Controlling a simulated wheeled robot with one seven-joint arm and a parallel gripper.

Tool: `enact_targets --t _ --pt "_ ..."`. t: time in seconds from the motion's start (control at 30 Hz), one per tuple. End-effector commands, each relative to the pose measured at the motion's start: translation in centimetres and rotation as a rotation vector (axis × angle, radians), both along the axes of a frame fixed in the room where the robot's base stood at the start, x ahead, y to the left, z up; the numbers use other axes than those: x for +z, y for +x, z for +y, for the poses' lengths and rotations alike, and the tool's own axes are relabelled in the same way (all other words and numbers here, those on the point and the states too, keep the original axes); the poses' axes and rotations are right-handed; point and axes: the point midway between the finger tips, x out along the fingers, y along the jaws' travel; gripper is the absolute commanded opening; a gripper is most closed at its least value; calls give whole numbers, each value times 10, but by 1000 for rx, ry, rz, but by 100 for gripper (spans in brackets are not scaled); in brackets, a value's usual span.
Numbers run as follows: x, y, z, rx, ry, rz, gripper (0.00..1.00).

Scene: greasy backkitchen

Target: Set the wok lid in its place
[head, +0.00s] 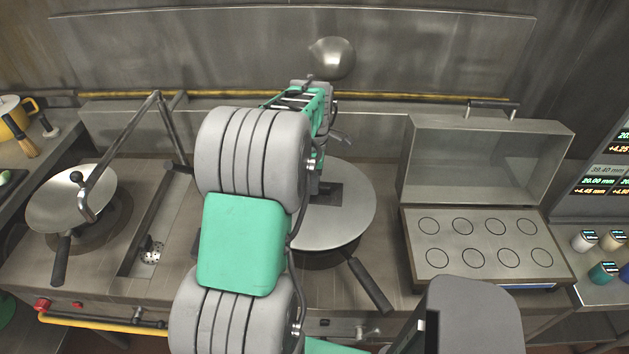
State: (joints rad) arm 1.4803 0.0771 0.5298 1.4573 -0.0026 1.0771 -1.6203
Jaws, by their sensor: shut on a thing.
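The wok lid (350,215) is a round, pale grey metal disc at the centre of the head view. It lies over a pan on the middle burner, whose black handle (371,286) points down and right. My gripper (325,192) is over the lid's middle and shut on it. My arm hides the lid's left part and most of the grip. I cannot tell whether the lid rests on the pan or hangs just above it.
An open wok (50,207) sits on the left burner beneath a bent metal tap (122,137). A shiny rounded metal thing (332,58) is by the back wall. Cups (584,240) stand far right.

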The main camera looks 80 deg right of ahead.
Motion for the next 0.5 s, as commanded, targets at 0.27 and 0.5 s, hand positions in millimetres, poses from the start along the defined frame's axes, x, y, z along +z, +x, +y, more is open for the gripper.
enact_targets --t 0.27,0.5 --pt "-11 0 0 0 -1 0 0" --pt "-19 0 0 0 -1 0 0"
